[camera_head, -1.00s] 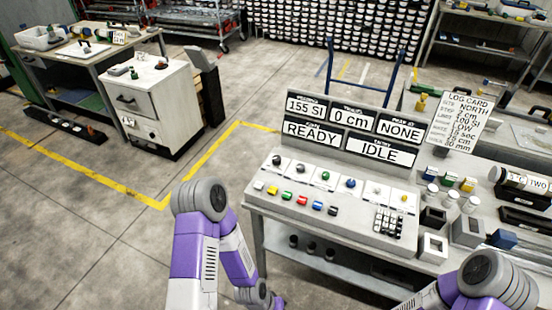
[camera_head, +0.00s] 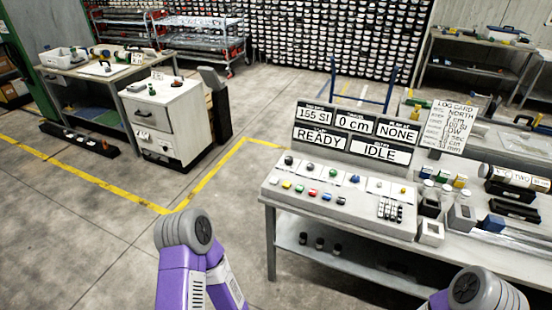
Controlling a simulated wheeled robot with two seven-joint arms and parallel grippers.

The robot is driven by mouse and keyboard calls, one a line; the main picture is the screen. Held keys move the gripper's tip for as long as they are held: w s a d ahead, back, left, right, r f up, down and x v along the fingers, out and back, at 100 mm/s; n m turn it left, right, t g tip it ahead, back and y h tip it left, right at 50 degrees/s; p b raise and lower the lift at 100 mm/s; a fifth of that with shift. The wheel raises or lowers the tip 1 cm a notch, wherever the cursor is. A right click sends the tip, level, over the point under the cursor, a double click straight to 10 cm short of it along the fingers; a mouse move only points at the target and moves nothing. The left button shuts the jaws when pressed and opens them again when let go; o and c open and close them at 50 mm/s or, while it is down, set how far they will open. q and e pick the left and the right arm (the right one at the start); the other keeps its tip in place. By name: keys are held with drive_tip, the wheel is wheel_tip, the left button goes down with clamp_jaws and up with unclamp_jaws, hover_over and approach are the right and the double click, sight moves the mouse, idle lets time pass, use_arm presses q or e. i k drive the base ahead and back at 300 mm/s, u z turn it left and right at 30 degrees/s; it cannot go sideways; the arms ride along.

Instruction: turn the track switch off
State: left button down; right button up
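A grey control console (camera_head: 338,203) stands on a bench at right of centre. Its sloping face carries a row of knobs or switches on white plates, among them a black one (camera_head: 289,160), a green one (camera_head: 311,164) and a blue one (camera_head: 354,179). Below them are several coloured buttons and a keypad (camera_head: 390,209). The labels are too small to read, so I cannot tell which is the track switch or how it is set. Sign panels above read "READY" (camera_head: 319,140) and "IDLE" (camera_head: 379,152). Only upper parts of my arms show at the bottom; both grippers are out of view.
A white cabinet (camera_head: 160,112) and a workbench (camera_head: 100,72) stand at the left. Small jars, blocks and a log card (camera_head: 450,127) are right of the console. A lower shelf (camera_head: 335,258) runs under the bench. The floor left of the bench is clear.

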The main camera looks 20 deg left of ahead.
sight(289, 160)
drive_tip(key=u, duration=0.55)
drive_tip(key=i, duration=0.75)
drive_tip(key=u, duration=0.3)
